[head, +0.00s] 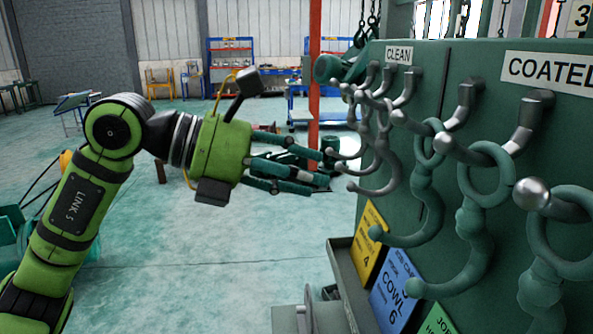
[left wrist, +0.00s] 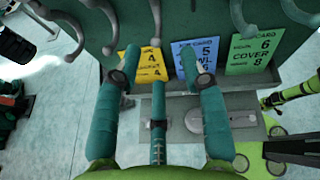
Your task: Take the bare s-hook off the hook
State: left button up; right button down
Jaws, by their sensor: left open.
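The bare s-hook (head: 386,178), grey and uncoated, hangs from a metal hook (head: 405,90) on the green board under the CLEAN sign. Its lower bend opens toward the left. My left gripper (head: 320,170) is open and empty, its fingers pointing right, just left of the s-hook's lower end. I cannot tell whether they touch. In the left wrist view the open fingers (left wrist: 160,82) have nothing between them, and several curved hook ends (left wrist: 152,28) show above them; which is the bare one is unclear.
Green coated s-hooks (head: 472,230) hang on hooks to the right, close beside the bare one. Yellow, blue and green job cards (head: 396,292) stand on the board below, above a grey ledge (head: 345,275). The floor left of the board is open.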

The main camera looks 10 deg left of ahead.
aim_at(347, 185)
pick_arm(q)
jog(key=p+x, duration=0.2)
jog(key=x, duration=0.3)
jog(key=shift+w+f, duration=0.1)
jog(key=shift+w, duration=0.2)
jog(key=shift+w+d+f+p, duration=0.3)
jog(key=shift+d+f+p, duration=0.05)
jog(key=shift+d, duration=0.2)
grip_shut()
